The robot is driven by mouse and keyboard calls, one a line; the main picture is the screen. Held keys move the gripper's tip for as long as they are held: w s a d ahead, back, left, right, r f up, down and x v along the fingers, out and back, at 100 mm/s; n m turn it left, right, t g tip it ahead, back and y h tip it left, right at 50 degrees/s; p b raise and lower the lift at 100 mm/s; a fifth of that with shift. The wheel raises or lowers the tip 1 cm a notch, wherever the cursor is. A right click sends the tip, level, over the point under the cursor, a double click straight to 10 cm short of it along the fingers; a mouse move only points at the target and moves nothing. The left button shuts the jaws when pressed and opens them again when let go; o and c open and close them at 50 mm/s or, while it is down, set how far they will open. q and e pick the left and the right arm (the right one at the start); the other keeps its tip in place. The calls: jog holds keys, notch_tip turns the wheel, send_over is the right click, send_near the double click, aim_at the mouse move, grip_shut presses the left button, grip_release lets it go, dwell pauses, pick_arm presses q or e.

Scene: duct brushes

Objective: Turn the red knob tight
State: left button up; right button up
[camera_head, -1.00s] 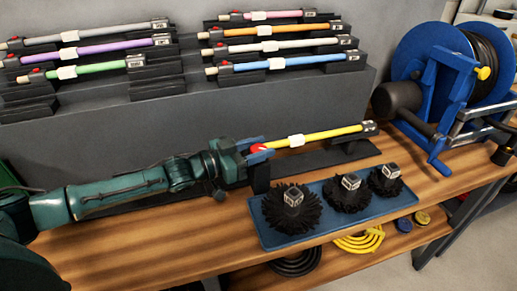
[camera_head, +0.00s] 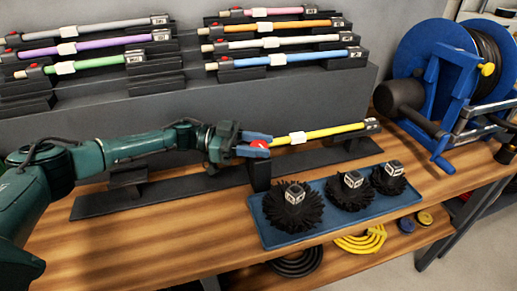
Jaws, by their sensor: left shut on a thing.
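The red knob (camera_head: 260,144) sits at the near left end of the yellow rod (camera_head: 335,131), above a black support on the bench. My left gripper (camera_head: 257,144) has its blue fingers shut around the knob, which shows between them. The yellow rod lies level, with a white sleeve (camera_head: 298,138) near the knob and a dark tagged block (camera_head: 372,124) at its far right end. The side of the knob behind the fingers is hidden. My right gripper is not in view.
A blue tray (camera_head: 333,219) with three black brushes stands right in front of the gripper. A grey rack (camera_head: 200,95) with several coloured rods stands behind. A blue hose reel (camera_head: 440,80) is at the right. Bare wood lies at front left.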

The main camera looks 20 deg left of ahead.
aim_at(259, 144)
pick_arm(q)
jog(key=shift+r+m+g, duration=0.1)
jog(key=shift+m+g, duration=0.2)
jog(key=shift+g, duration=0.1)
jog(key=o, duration=1)
jog(key=shift+c, duration=0.2)
notch_tip(259, 144, up, 10)
